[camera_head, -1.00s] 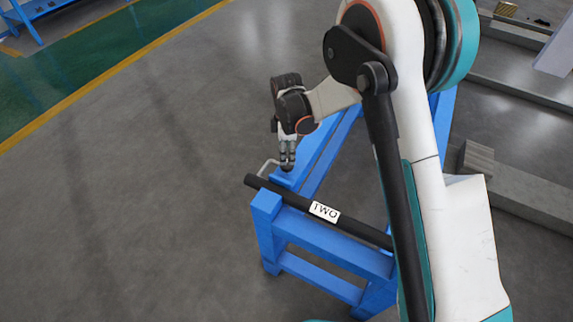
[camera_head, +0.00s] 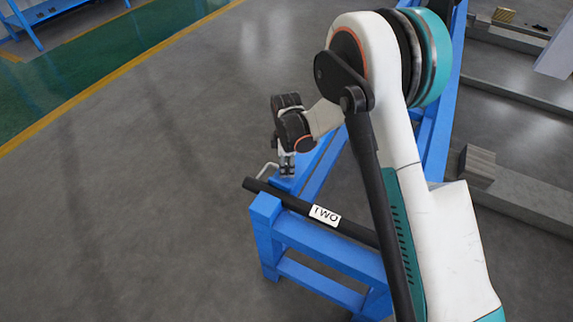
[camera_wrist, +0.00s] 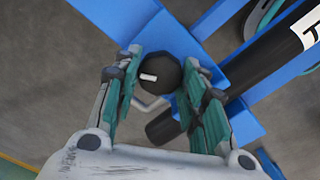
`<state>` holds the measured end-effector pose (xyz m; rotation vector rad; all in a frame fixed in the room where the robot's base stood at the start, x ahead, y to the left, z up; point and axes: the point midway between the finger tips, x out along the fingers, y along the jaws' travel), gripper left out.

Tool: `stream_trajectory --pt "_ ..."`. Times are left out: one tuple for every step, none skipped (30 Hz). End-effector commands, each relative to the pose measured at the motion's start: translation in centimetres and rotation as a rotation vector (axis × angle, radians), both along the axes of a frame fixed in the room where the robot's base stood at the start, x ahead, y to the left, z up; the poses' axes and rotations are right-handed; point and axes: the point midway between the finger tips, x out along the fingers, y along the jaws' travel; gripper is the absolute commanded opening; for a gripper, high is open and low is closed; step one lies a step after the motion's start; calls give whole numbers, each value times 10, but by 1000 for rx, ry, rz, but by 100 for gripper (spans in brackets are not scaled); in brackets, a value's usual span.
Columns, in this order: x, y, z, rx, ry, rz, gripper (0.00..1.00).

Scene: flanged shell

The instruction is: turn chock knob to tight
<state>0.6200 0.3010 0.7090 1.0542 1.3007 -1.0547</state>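The chock knob (camera_wrist: 161,74) is a round black knob with a short white mark on its top, seen in the wrist view. The mark lies nearly level across the picture. My gripper (camera_wrist: 163,62) is open, with one finger on each side of the knob and narrow gaps between. I cannot tell whether the fingers are down around it or just above it. In the head view my gripper (camera_head: 287,172) points down over the blue frame (camera_head: 325,258), near the end of a black bar. The knob is hidden there.
The black bar (camera_head: 290,202) with a white label (camera_head: 325,215) reading TWO lies across the blue frame, close beside my gripper. A bent grey metal rod (camera_head: 266,170) sticks out at the bar's end. Open grey floor lies to the left.

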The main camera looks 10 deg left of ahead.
Motion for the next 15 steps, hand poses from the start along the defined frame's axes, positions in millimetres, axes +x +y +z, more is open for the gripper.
stream_trajectory --pt "0 0 0 0 0 -2 15" --pt "0 0 0 0 0 -6 15" --pt "0 0 0 0 0 -19 15" --pt "0 0 0 0 0 -35 15" --pt "0 0 0 0 0 -53 15" --pt "0 0 0 0 0 -85 15" --pt "0 0 0 0 0 -111 15" --pt "0 0 0 0 0 -137 15" --pt "0 0 0 0 0 -170 15" --pt "0 0 0 0 0 -193 15" --pt "0 0 0 0 0 -212 15" --pt "0 0 0 0 0 -235 15" --pt "0 0 0 0 0 -250 15" --pt "0 0 0 0 0 -261 15" --pt "0 0 0 0 0 -271 15"
